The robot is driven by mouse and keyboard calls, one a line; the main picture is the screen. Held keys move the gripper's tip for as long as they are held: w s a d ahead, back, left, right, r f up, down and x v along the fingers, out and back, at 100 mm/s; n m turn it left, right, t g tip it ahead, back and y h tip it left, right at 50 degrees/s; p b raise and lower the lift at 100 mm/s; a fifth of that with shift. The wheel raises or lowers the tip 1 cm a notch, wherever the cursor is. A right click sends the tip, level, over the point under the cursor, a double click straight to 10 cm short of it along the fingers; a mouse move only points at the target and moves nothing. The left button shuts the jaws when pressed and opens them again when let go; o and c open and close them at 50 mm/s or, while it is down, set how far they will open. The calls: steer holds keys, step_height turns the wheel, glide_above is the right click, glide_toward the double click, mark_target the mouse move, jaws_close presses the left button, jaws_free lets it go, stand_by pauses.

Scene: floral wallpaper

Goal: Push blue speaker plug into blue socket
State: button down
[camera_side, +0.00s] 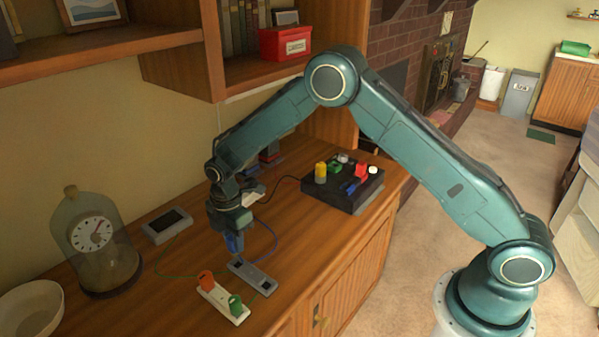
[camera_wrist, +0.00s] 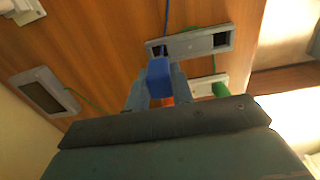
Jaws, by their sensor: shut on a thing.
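No blue marking on the slots is clear. A blue cable (camera_side: 275,238) arcs behind the block.
Beside the block is a white strip (camera_side: 222,297) with an orange plug (camera_side: 206,281) and a green plug (camera_side: 236,305). A grey panel (camera_side: 167,225) with a green wire, a domed clock (camera_side: 97,240), a white bowl (camera_side: 30,311) and a black box (camera_side: 342,187) surround the work.

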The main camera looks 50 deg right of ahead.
steer(key=shift+r, duration=0.95)
steer(key=shift+r, duration=0.15)
step_height(320, 180, up, 12)
steer(key=r, duration=0.1)
steer(key=s+d, duration=0.3)
steer(key=d, duration=1)
steer(key=s+d, duration=0.3)
steer(key=d, duration=1)
steer(key=s+d, duration=0.3)
steer(key=d, duration=1)
steer(key=shift+w+a+f, duration=0.15)
steer(key=shift+f, duration=1.2)
steer(key=shift+w+a+f, duration=0.1)
steer(key=shift+f, duration=1.2)
steer(key=shift+f, duration=0.2)
steer(key=shift+f, duration=2.9)
